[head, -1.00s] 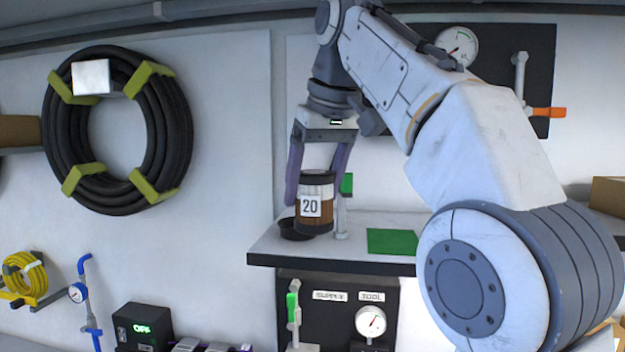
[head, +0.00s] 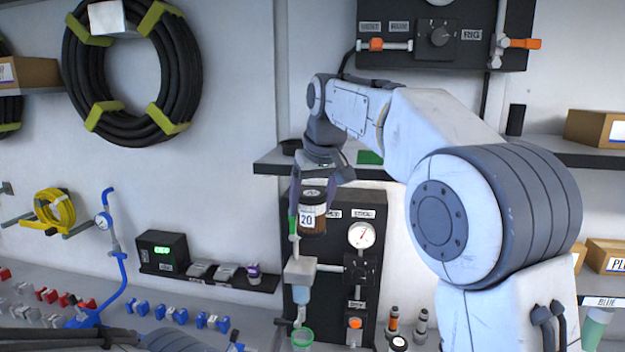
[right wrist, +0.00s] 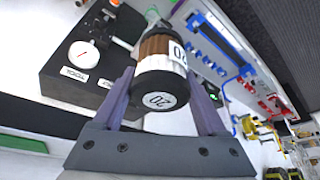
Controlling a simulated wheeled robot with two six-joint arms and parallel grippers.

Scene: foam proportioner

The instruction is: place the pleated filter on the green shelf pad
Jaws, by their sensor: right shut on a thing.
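The pleated filter (head: 313,212) is a brown pleated cylinder with dark end caps and a white label reading 20. My right gripper (head: 325,182) is shut on it and holds it in the air, lower in the picture than the shelf's front edge. In the right wrist view the filter (right wrist: 158,68) sits between the two purple fingers, its labelled dark cap facing the camera. The green shelf pad (head: 369,157) lies on the shelf, partly hidden behind my right arm. A green strip (right wrist: 22,144) at the left of the wrist view appears to be the pad. My left gripper is not visible.
The shelf (head: 266,163) juts out above a dark supply panel (head: 378,265) with a gauge (head: 361,235). A grey fitting with a clear bowl (head: 300,270) is below the filter. Cartons stand at right.

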